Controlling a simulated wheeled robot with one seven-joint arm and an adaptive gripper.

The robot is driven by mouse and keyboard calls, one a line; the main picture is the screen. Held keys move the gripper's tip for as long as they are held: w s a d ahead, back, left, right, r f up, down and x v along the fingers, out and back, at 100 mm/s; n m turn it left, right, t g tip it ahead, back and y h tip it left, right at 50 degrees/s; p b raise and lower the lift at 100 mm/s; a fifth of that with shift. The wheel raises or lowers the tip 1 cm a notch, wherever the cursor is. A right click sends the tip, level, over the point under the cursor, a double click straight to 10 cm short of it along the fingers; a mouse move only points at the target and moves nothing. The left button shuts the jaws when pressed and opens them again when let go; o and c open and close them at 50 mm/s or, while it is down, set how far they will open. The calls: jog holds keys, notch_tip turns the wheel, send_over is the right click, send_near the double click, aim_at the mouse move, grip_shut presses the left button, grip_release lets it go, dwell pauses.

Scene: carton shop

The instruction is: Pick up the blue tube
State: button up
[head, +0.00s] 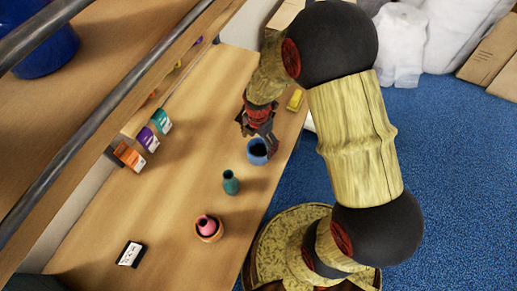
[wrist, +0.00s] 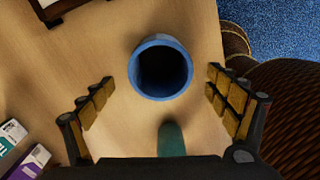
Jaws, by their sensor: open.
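The blue tube (head: 257,157) stands upright near the right edge of the wooden table in the head view. In the wrist view I look down into its dark round opening, and its blue rim (wrist: 162,96) shows as a full ring. My gripper (wrist: 163,90) is open, with one padded finger to the left of the tube and one to the right. Gaps show between both fingers and the tube, and neither touches it. In the head view my gripper (head: 258,135) is above the tube and hides part of its top.
A green vase (head: 231,182) stands close to the tube, also showing at the bottom of the wrist view (wrist: 171,140). A pink vase (head: 206,224) sits in an orange bowl. Small boxes (head: 130,156) line the back. A yellow item (head: 295,99) lies near the table's edge.

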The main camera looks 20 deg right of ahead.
notch_tip(320, 180, down, 7)
jog(key=shift+a+f+b, duration=0.1)
jog(key=shift+b, duration=0.2)
jog(key=shift+s, duration=0.1)
jog(key=shift+c, duration=0.4)
jog(key=c, duration=0.7)
jog(key=shift+r, duration=0.2)
jog(key=shift+c, duration=0.2)
